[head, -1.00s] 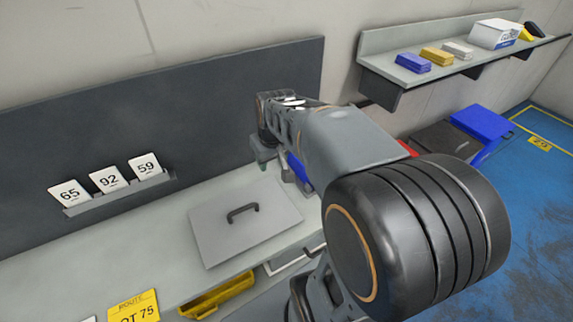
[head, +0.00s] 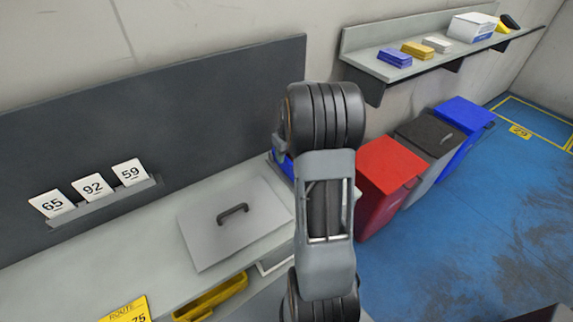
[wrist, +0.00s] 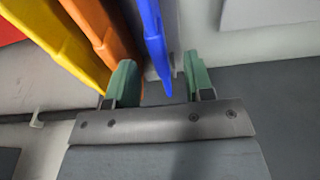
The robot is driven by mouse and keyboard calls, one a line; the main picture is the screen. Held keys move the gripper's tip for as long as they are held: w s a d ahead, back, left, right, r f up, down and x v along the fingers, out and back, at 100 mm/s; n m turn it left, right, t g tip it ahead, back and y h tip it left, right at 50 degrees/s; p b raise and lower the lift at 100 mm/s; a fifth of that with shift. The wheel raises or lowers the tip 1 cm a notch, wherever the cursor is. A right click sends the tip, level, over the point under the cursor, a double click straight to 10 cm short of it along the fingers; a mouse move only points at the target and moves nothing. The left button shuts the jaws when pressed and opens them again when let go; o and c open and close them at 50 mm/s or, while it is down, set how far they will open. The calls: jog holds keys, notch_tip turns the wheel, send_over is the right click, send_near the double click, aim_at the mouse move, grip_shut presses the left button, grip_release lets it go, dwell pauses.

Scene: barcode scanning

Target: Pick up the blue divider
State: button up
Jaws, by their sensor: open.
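The blue divider (wrist: 153,38) stands on edge in the wrist view, its lower end tapering down between my fingertips. My gripper (wrist: 160,80) is open, with one green finger on each side of the blue divider. A gap shows between the divider and the right finger. The left finger is close to an orange divider (wrist: 95,32), and I cannot tell whether they touch. In the head view my arm hides the gripper. A patch of blue (head: 283,163) shows beside my arm at the bench's right end.
A yellow divider (wrist: 60,48) stands left of the orange one. The grey bench carries a flat panel with a handle (head: 232,222). A red bin (head: 385,185), a dark bin (head: 428,135) and a blue bin (head: 465,113) stand to the right. A shelf (head: 375,67) hangs above.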

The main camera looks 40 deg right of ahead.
aim_at(286, 158)
jog(key=shift+w+f+p, duration=0.1)
jog(key=shift+w+f, duration=0.1)
jog(key=shift+f, duration=0.75)
jog(key=shift+w+f+p, duration=0.15)
jog(key=shift+f, duration=0.75)
jog(key=shift+w+f+p, duration=0.1)
jog(key=shift+w+f, duration=0.1)
jog(key=shift+f, duration=0.75)
jog(key=shift+c, duration=0.5)
jog(key=shift+d, duration=0.1)
grip_shut()
